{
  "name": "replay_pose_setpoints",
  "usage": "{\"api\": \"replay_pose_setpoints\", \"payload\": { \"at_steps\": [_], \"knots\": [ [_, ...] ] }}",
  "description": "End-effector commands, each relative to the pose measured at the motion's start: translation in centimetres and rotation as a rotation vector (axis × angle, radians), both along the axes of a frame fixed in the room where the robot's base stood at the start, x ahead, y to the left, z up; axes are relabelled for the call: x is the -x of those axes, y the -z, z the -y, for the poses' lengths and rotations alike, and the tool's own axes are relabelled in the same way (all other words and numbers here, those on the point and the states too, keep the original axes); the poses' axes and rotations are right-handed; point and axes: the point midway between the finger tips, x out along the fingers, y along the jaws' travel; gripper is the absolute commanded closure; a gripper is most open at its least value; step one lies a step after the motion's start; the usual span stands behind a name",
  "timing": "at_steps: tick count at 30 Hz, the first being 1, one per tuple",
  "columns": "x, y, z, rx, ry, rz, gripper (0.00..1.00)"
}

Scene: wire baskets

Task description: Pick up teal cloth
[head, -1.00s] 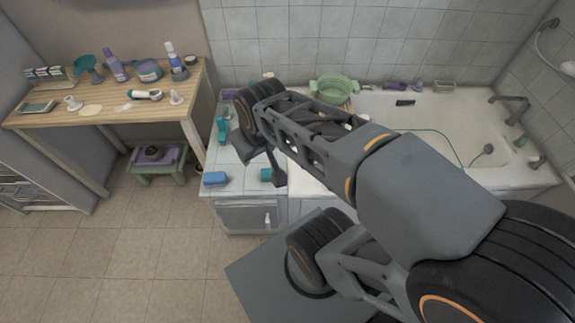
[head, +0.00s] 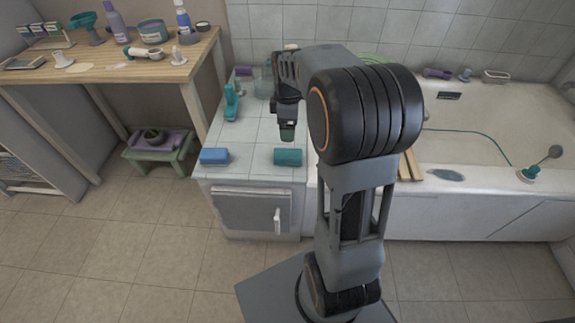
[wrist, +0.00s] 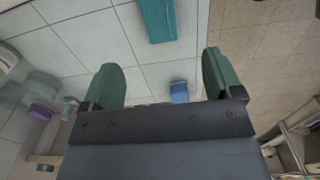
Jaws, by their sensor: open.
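The teal cloth (head: 288,157) is a small folded block lying near the front edge of the white tiled counter (head: 250,135). In the wrist view the teal cloth (wrist: 160,18) is at the top, cut off by the frame edge. My gripper (head: 287,133) points down above the counter, just behind the cloth in the head view. In the wrist view my gripper (wrist: 162,78) has its two green fingers wide apart with nothing between them. The cloth is beyond the fingertips and apart from them.
A blue sponge (head: 214,156) lies left of the cloth. A teal spray bottle (head: 231,101) stands farther back. The bathtub (head: 490,155), with a wooden board (head: 411,166), is to the right. A wooden table (head: 120,65) with bottles stands left. The counter between sponge and cloth is clear.

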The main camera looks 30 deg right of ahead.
Motion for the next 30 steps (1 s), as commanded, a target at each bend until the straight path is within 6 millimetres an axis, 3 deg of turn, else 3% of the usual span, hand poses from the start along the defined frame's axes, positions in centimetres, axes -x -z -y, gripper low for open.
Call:
{"api": "replay_pose_setpoints", "payload": {
  "at_steps": [3,12,23,30],
  "knots": [
    [-0.1,2.7,0.1,-0.002,-0.012,-0.007,0.15],
    [-0.1,7.3,0.1,-0.001,-0.013,-0.005,0.15],
    [-0.1,9.0,0.1,-0.001,-0.012,-0.004,0.15],
    [-0.1,12.2,0.1,-0.001,-0.012,-0.005,0.15]
  ]
}}
